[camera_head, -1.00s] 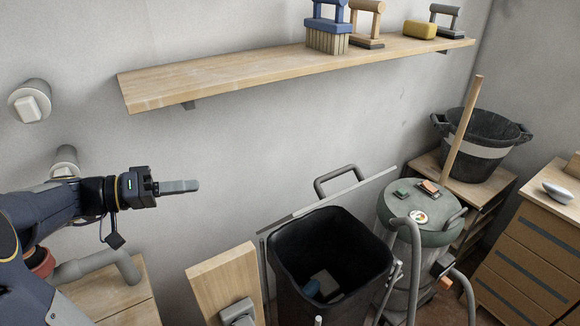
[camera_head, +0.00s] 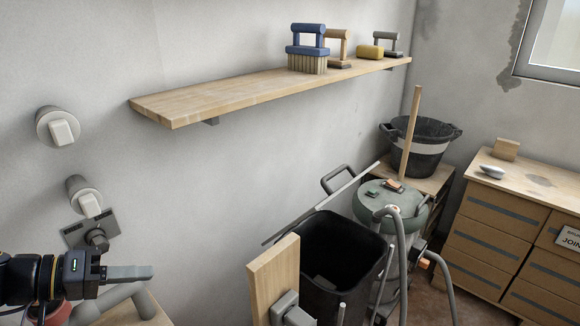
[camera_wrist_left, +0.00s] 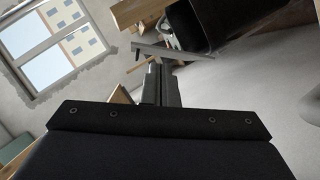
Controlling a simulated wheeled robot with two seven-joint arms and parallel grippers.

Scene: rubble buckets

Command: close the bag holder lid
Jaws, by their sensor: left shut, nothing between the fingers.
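The bag holder is a black open bin (camera_head: 335,262) in a grey tube frame, in the lower middle of the head view. Its lid (camera_head: 322,203) stands raised at the back against the wall, seen almost edge-on, with a grey handle (camera_head: 340,178) behind it. Inside, the bin is dark and its contents are hard to make out. My left gripper (camera_head: 150,272) is shut and empty at the lower left, well to the left of the bin and apart from it. The left wrist view shows its shut fingers (camera_wrist_left: 160,85). My right gripper is not in view.
A wooden board (camera_head: 273,278) stands just left of the bin. A green-topped vacuum (camera_head: 388,200) with a hose stands close on its right. A wooden shelf (camera_head: 250,92) with brushes runs above. A black bucket (camera_head: 420,150) and drawers (camera_head: 510,225) are further right.

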